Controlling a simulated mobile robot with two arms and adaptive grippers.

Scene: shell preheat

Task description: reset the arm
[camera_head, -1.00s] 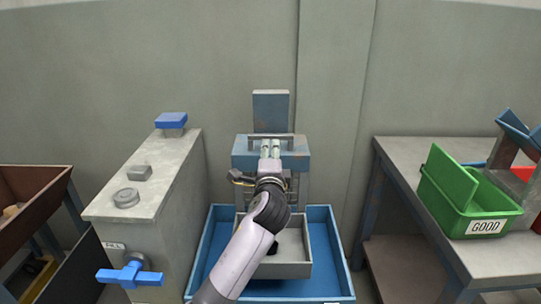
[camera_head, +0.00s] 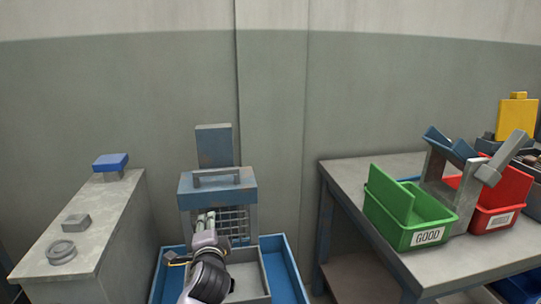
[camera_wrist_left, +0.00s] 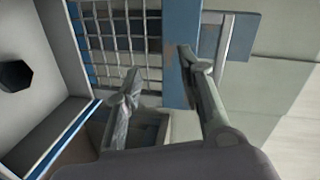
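My left gripper (camera_head: 206,220) is in front of the blue-grey machine (camera_head: 217,190), below its handle (camera_head: 216,177) and over its wire grid in the head view. A black hexagonal piece (camera_wrist_left: 15,76) lies in a pale grey tray (camera_wrist_left: 40,125) at the left of the wrist view. My right gripper is in neither view.
The grey tray (camera_head: 262,297) sits inside a larger blue tray (camera_head: 285,272). A grey cabinet (camera_head: 120,220) with a blue-topped knob (camera_head: 111,161) stands left. A table (camera_head: 345,180) at right holds a green "GOOD" bin (camera_head: 428,237), a red bin (camera_head: 497,221) and a yellow-topped object (camera_head: 517,118).

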